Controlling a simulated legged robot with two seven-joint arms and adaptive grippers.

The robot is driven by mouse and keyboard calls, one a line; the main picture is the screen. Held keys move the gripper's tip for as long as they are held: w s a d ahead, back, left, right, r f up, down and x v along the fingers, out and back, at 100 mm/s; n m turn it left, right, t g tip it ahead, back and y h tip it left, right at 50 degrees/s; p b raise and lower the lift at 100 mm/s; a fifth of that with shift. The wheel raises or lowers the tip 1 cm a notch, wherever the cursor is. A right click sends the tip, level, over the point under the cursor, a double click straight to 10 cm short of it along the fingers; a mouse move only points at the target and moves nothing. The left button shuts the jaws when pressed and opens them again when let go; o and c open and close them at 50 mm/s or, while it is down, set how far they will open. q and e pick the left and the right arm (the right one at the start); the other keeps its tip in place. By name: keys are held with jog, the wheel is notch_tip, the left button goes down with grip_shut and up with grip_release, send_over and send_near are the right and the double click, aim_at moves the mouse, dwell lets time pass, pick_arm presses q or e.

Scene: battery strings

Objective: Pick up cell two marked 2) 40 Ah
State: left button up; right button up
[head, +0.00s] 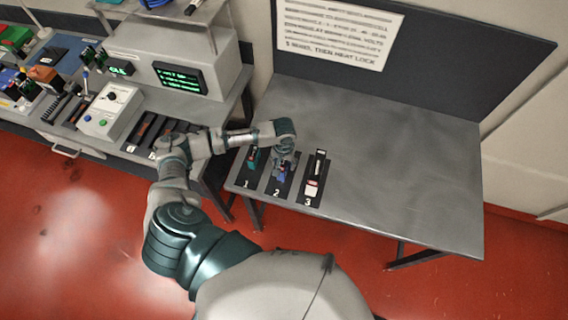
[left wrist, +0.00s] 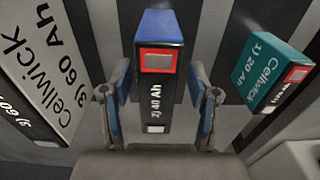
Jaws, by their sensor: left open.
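Cell two (left wrist: 155,95) is a black block with a blue top, a red-framed patch and the print "2) 40 Ah". In the left wrist view it stands between the two fingers of my left gripper (left wrist: 158,110), which is open with a finger at each side. I cannot tell whether the fingers touch it. In the head view, cell two (head: 281,174) sits in the slot marked 2, partly hidden under my left gripper (head: 283,160). My right gripper is not in view.
A teal cell (left wrist: 268,72) marked "1) 20 Ah" stands to the right in the left wrist view. A grey cell (left wrist: 40,60) marked "3) 60 Ah" stands to the left. The grey table (head: 400,170) is clear right of the slots. A bench with instruments (head: 110,108) stands left.

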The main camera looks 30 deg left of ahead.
pick_arm(q)
jog(key=shift+w+a+f, duration=0.1)
jog(key=shift+f, duration=0.15)
jog(key=shift+d+r, duration=0.15)
jog(key=shift+d, duration=0.15)
grip_shut()
jog(key=shift+a, duration=0.15)
